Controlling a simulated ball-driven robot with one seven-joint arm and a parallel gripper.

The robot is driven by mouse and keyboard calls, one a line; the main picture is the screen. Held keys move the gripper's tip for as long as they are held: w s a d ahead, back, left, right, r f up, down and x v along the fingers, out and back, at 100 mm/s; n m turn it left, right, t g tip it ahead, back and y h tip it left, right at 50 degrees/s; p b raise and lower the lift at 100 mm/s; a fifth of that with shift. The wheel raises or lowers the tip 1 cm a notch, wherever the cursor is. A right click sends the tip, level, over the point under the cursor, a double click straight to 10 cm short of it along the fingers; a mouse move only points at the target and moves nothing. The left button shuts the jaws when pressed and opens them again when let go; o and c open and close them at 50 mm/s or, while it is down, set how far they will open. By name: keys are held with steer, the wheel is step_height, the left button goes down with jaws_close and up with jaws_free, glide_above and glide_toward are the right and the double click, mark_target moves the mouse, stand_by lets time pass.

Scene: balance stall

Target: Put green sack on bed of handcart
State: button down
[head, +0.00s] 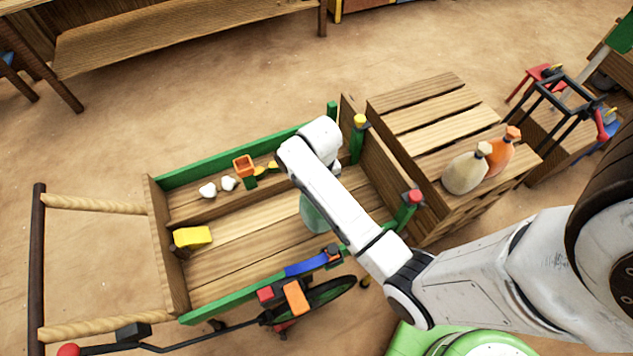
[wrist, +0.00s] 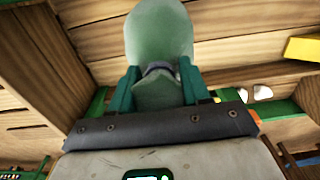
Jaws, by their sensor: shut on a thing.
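The green sack (wrist: 158,35) is pale green and rounded at one end, with its grey-tied neck between the dark green fingers of my gripper (wrist: 158,78). My gripper is shut on it. In the head view, part of the sack (head: 312,213) shows beside my white arm, over the right part of the handcart bed (head: 235,240). The bed has wooden planks and green side rails. My arm hides the gripper and much of the sack there. I cannot tell whether the sack touches the planks.
A yellow block (head: 193,237), two small white items (head: 208,190) and an orange open box (head: 243,166) are in the cart's left part. A slatted crate (head: 425,115) at right bears a cream sack (head: 465,172) and an orange sack (head: 500,155). The bed's middle is bare.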

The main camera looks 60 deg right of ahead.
steer(key=shift+w+f, duration=0.1)
steer(key=shift+f, duration=2.05)
steer(key=c, duration=0.5)
jaws_free()
steer(key=shift+f, duration=0.15)
step_height(320, 180, up, 12)
steer(key=shift+f, duration=0.1)
steer(key=s+a+n, duration=0.2)
steer(key=s+a, duration=0.1)
steer(key=s, duration=0.1)
steer(key=s+a+n, duration=0.2)
steer(key=s+a, duration=0.2)
steer(key=s, duration=0.1)
steer(key=s+a+n+t, duration=0.1)
steer(key=s+a+n, duration=0.1)
steer(key=s+a, duration=0.2)
steer(key=shift+s+r, duration=0.3)
steer(key=shift+r, duration=0.1)
